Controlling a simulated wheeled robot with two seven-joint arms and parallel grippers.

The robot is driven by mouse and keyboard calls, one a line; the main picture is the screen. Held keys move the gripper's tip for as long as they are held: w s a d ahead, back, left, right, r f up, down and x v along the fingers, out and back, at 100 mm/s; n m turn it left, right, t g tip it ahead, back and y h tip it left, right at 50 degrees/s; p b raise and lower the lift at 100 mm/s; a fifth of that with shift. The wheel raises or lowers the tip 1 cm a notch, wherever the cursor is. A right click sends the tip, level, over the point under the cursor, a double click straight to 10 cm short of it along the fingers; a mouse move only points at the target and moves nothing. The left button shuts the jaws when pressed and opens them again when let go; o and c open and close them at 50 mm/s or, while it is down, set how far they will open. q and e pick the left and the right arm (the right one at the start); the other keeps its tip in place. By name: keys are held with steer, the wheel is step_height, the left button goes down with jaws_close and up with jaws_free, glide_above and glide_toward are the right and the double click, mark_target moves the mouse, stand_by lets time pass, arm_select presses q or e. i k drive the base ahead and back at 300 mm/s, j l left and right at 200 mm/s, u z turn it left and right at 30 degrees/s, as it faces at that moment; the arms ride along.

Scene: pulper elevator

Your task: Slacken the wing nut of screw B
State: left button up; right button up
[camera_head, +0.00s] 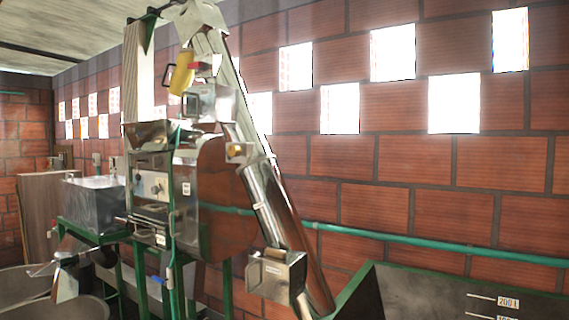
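The pulper elevator is an inclined metal tube (268,205) that rises from lower right to upper left in the head view. A metal box with a small label (276,272) sits at its foot. A shiny metal pulper body (152,190) on green legs stands left of the tube, with small white labels too tiny to read. I cannot make out screw B or its wing nut at this size. Neither of my grippers shows in this view.
A grey tank (430,290) with a 200 L mark stands at lower right. A green pipe (430,242) runs along the brick wall (370,185). A metal-topped green stand (95,205) and round vessels (65,308) crowd the left. A yellow cylinder (182,73) hangs high up.

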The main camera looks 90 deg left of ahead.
mark_target(155, 162)
steer(key=u, duration=3.55)
steer(key=i+j+u, duration=0.6)
steer(key=i+j, duration=0.15)
steer(key=i+j+u, duration=0.3)
steer(key=i, duration=0.25)
steer(key=l, duration=0.1)
